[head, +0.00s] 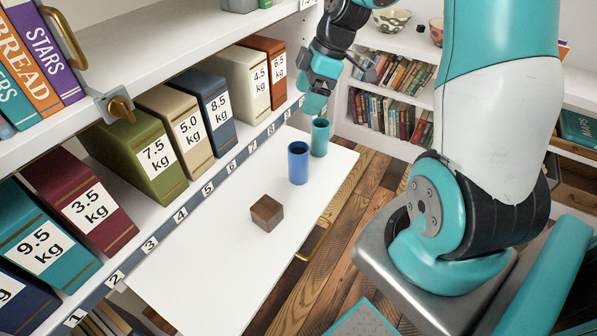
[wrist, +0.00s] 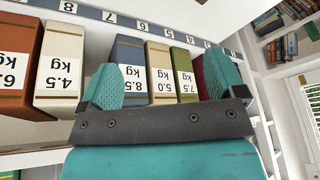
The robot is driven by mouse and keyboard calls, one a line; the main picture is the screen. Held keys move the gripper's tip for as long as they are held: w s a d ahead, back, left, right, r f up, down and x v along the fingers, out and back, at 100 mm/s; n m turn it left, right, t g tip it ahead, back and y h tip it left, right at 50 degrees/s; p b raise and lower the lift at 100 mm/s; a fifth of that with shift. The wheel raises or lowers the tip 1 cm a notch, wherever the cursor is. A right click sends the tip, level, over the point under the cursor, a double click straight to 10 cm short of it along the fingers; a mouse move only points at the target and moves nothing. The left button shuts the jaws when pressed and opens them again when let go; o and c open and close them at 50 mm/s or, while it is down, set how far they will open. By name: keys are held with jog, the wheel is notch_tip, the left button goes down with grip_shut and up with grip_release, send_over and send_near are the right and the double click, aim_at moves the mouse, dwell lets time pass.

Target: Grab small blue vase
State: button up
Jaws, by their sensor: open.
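The small blue vase (head: 298,163), a plain upright cylinder with a dark open top, stands on the white pull-out board (head: 215,262) in the head view. A teal vase (head: 320,138) stands behind it to the right. My gripper (head: 318,88) is above the board, over the teal vase and higher than the blue vase, touching neither as far as I can tell. In the wrist view my gripper (wrist: 163,82) shows two teal fingers spread apart with nothing between them. Neither vase shows in the wrist view.
A brown wooden cube (head: 267,213) sits on the board in front of the blue vase. A shelf with weight-labelled binders, such as the green one (head: 146,155), runs along the left. The numbered strip (head: 180,216) edges it. Bare board lies around the cube.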

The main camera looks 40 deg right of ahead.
send_near(299, 147)
jog(key=shift+n, duration=0.4)
jog(key=x, duration=0.6)
jog(key=shift+a+f, duration=0.15)
jog(key=shift+f, duration=0.15)
jog(key=shift+x, duration=3)
jog(key=c, duration=1.1)
jog(key=shift+r, duration=0.15)
